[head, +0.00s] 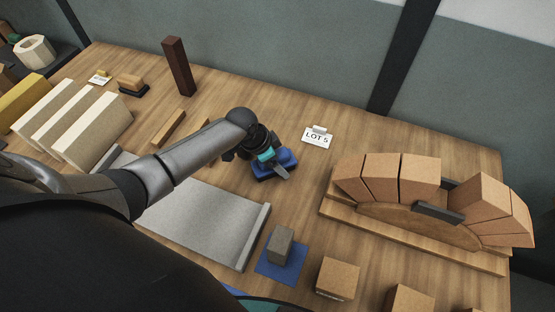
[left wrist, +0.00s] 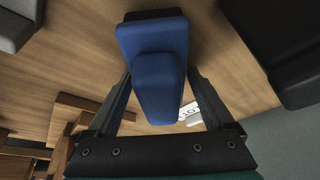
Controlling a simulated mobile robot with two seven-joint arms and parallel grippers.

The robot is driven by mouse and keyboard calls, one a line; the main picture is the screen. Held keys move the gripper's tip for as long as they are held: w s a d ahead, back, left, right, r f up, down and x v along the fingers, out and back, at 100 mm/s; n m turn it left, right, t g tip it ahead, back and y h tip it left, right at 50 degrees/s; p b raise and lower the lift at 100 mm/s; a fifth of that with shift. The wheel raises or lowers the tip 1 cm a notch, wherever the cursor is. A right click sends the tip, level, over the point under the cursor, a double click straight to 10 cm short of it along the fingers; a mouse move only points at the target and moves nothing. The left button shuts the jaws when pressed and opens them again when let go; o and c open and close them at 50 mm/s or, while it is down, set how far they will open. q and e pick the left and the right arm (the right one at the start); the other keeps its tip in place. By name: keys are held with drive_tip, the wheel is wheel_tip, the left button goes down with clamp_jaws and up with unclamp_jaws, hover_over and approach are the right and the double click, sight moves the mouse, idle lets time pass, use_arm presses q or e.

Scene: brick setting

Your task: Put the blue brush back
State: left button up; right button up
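The blue brush (head: 266,172) is near the middle of the wooden bench, left of the LOT 5 card. My left gripper (head: 275,166) is over it, pointing down, with one grey finger across its near side. In the left wrist view the blue brush (left wrist: 160,80) lies between the two fingers of my left gripper (left wrist: 161,75). The fingertips are close to both sides of its raised grip. I cannot tell whether they press on it. Whether the brush touches the bench is also unclear. My right gripper is not in view.
The LOT 5 card (head: 317,138) stands behind the brush. A brick arch on a wooden form (head: 415,212) is at right. A grey slab (head: 205,220) lies at left. In front are a grey block (head: 281,244) on a blue mat (head: 266,268) and several bricks (head: 338,278).

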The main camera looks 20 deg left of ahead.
use_arm(q)
drive_tip(key=shift+o, duration=0.6)
drive_tip(key=shift+r, duration=0.25)
drive_tip(key=p+v, duration=0.3)
drive_tip(key=v, duration=0.7)
drive_tip(key=shift+s+a+r, duration=0.1)
drive_tip(key=shift+r, duration=0.25)
drive_tip(key=shift+s+a+r, duration=0.1)
drive_tip(key=shift+s+r, duration=0.1)
drive_tip(key=shift+r, duration=0.3)
